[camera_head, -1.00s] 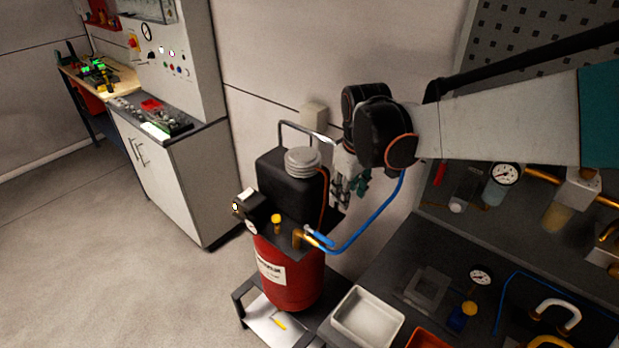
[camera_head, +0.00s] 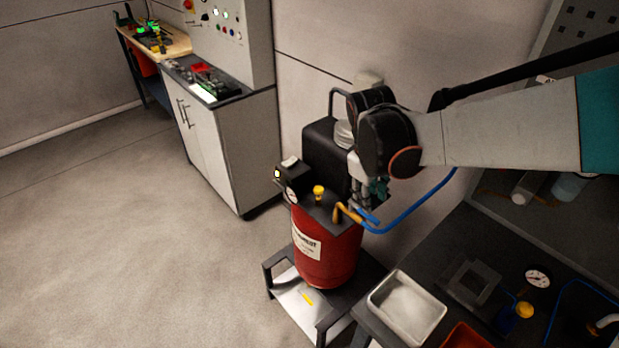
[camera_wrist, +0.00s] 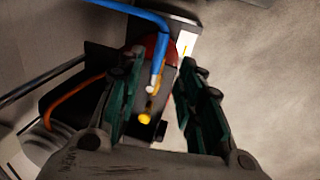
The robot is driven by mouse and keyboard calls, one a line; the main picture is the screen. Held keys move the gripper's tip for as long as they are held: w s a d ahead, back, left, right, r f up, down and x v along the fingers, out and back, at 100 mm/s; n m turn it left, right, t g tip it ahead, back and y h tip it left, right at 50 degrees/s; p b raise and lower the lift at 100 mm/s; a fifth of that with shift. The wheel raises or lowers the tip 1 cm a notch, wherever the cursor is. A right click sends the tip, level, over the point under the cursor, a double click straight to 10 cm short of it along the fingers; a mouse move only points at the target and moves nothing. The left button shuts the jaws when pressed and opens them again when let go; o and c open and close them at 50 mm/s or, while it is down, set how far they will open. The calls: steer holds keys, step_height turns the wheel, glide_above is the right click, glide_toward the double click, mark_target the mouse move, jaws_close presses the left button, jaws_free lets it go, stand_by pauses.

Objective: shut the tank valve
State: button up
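The red tank (camera_head: 325,255) stands upright with a black motor housing behind its top. Its brass valve (camera_head: 346,212) has a blue lever (camera_head: 366,217) and a blue hose (camera_head: 420,205) leading off to the right. My gripper (camera_head: 362,193) points down just above the valve. In the wrist view my gripper (camera_wrist: 161,70) is open. The blue hose end (camera_wrist: 155,70) and a pale and brass fitting (camera_wrist: 150,92) show between the fingers, with a gap on both sides. A yellow knob (camera_wrist: 145,118) lies below them. I cannot tell whether the lever itself shows there.
The tank is on a low black stand (camera_head: 270,275). A white tray (camera_head: 408,305) and a gauge (camera_head: 537,276) are on the dark bench at right. A white cabinet (camera_head: 215,150) stands at left. Floor in front is clear.

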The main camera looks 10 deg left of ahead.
mark_target(364, 213)
steer(key=f+b, duration=0.1)
steer(key=f, duration=0.1)
steer(key=f+b, duration=0.2)
steer(key=w+f+b, duration=0.1)
steer(key=f, duration=0.2)
steer(key=shift+w+d+f, duration=0.1)
steer(key=shift+d, duration=0.3)
jaws_close()
